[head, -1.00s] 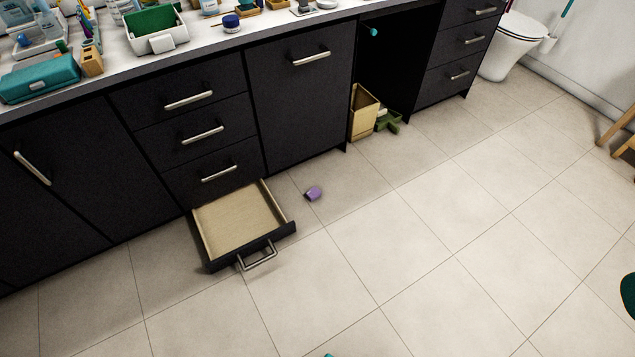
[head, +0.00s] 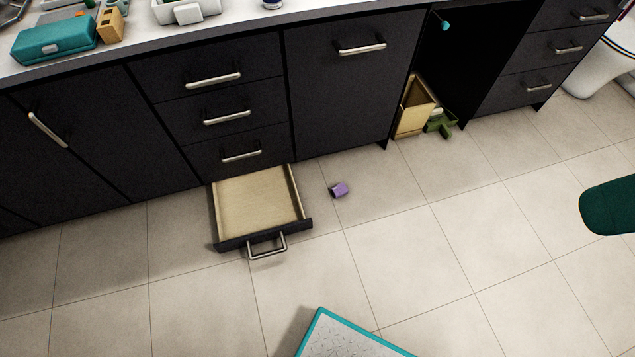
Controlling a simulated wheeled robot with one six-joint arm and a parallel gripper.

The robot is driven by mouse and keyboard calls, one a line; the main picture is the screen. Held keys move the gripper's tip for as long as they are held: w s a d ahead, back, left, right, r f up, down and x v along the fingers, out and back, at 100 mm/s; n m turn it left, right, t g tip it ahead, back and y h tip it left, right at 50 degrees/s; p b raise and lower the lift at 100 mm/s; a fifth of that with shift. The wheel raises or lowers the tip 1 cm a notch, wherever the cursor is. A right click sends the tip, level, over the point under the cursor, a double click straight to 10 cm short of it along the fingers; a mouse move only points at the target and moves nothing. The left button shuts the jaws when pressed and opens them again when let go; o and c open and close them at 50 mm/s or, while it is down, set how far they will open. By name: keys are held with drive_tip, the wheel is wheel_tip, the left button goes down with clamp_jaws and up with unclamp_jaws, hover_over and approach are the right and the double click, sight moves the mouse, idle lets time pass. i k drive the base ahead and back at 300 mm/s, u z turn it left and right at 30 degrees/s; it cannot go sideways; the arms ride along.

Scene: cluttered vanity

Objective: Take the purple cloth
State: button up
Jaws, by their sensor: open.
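A small purple cloth (head: 339,190) lies crumpled on the tiled floor, just right of an open bottom drawer (head: 258,198). It is apart from the drawer and in front of the dark cabinet. My gripper is not in view.
The open drawer looks empty and juts out low over the floor. A tan bin (head: 413,108) and a green object (head: 440,124) stand under the counter. A teal-edged mat or board (head: 350,338) shows at the bottom edge, a dark green seat (head: 612,207) at right. The floor between is clear.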

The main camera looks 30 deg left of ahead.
sight(340, 189)
drive_tip(key=u, duration=0.95)
drive_tip(key=i, duration=0.85)
drive_tip(key=u, duration=1)
